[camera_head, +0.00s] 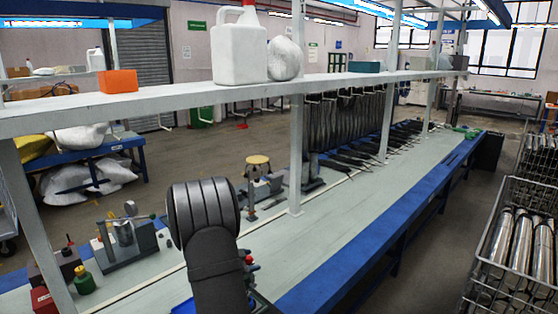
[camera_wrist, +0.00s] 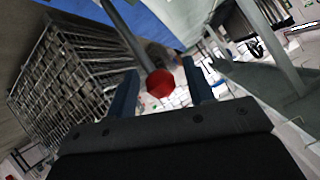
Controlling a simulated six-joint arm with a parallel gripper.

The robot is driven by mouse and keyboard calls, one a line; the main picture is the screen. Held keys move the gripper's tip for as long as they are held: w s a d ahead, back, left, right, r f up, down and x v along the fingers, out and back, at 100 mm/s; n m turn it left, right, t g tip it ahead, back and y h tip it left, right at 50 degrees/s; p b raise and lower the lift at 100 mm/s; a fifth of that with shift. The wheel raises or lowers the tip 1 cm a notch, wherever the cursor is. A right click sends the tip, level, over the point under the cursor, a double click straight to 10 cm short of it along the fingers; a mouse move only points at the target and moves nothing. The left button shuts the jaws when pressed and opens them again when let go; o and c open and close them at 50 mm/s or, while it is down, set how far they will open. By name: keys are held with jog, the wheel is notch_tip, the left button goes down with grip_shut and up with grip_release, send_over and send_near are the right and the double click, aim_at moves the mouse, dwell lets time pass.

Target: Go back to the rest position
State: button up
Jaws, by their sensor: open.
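My gripper (camera_wrist: 161,66) shows in the wrist view with its two blue fingers apart. A dark rod with a round red end (camera_wrist: 160,84) shows between the fingers in that view; the fingers do not close on it, and its distance is hard to judge. In the head view my dark arm rises at the front of the bench, and my gripper is mostly hidden behind it. A small red knob (camera_head: 248,260) shows just right of the arm there. Metal tubes (camera_head: 521,245) stand in a wire basket (camera_head: 502,184) at the right.
The long pale bench (camera_head: 345,222) has a blue front edge and is clear right of my arm. Fixtures (camera_head: 125,243) and a green bottle (camera_head: 84,280) stand at its left. A shelf (camera_head: 190,95) on posts runs above. Dark hoses (camera_head: 345,125) hang behind.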

jog(key=shift+w+d+f+g+y, duration=0.35)
jog(key=shift+w+d+g+y, duration=0.2)
jog(key=shift+w+d, duration=0.25)
jog(key=shift+w+d+f+g+y, duration=0.35)
jog(key=shift+w+d+g+y, duration=0.15)
jog(key=shift+w+d, duration=0.3)
jog(key=shift+a, duration=0.1)
